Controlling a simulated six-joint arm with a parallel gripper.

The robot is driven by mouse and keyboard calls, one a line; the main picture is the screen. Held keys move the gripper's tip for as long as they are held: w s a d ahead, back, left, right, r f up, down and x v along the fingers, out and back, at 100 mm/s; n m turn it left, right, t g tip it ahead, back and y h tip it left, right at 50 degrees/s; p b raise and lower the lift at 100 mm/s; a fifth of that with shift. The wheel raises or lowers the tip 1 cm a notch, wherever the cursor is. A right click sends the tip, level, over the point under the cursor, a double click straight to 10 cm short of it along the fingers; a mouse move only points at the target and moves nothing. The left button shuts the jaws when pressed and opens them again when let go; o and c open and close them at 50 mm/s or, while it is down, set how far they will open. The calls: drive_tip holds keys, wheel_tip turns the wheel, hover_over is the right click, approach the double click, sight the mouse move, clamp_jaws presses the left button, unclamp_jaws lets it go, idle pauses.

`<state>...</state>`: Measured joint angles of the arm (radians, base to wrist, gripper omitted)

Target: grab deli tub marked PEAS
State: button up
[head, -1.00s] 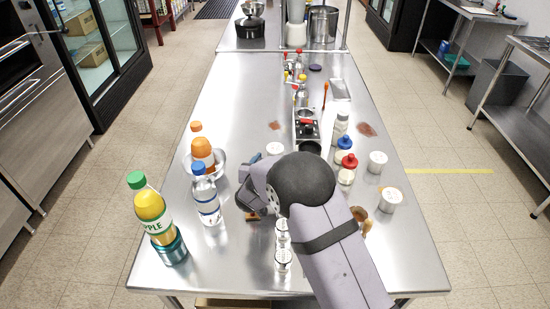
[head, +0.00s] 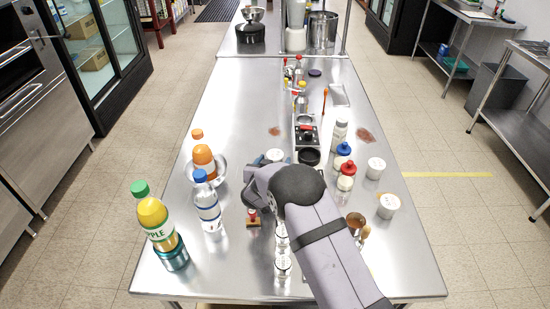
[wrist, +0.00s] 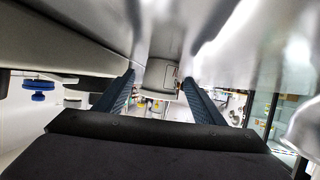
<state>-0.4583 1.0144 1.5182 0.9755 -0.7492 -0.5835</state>
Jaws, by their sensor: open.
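A white lidded tub (head: 275,155) stands on the steel table just beyond my arm in the head view, partly hidden by it. In the wrist view a pale tub (wrist: 158,74) with a small label shows between the fingertips, apparently the same one. Its label is too small to read. My gripper (wrist: 159,80) is open, with one blue finger on each side of the tub and no clear contact. In the head view my arm hides most of the gripper. Two more white tubs, one farther (head: 376,164) and one nearer (head: 389,205), stand at the right; no PEAS marking is legible.
A clear blue-capped bottle (head: 207,205), an orange-capped bottle (head: 203,158) and a tilted apple bottle (head: 155,218) stand at left. Red-lidded (head: 347,177) and blue-lidded (head: 342,156) bottles stand at right. Small glass jars (head: 283,262) stand beside my forearm.

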sight(275, 154)
drive_tip(key=shift+x, duration=1)
drive_tip(key=c, duration=1.1)
drive_tip(key=shift+c, duration=0.2)
drive_tip(key=shift+r, duration=0.1)
wheel_tip(275, 154, up, 10)
drive_tip(key=shift+f+b, duration=0.1)
drive_tip(key=shift+b, duration=0.35)
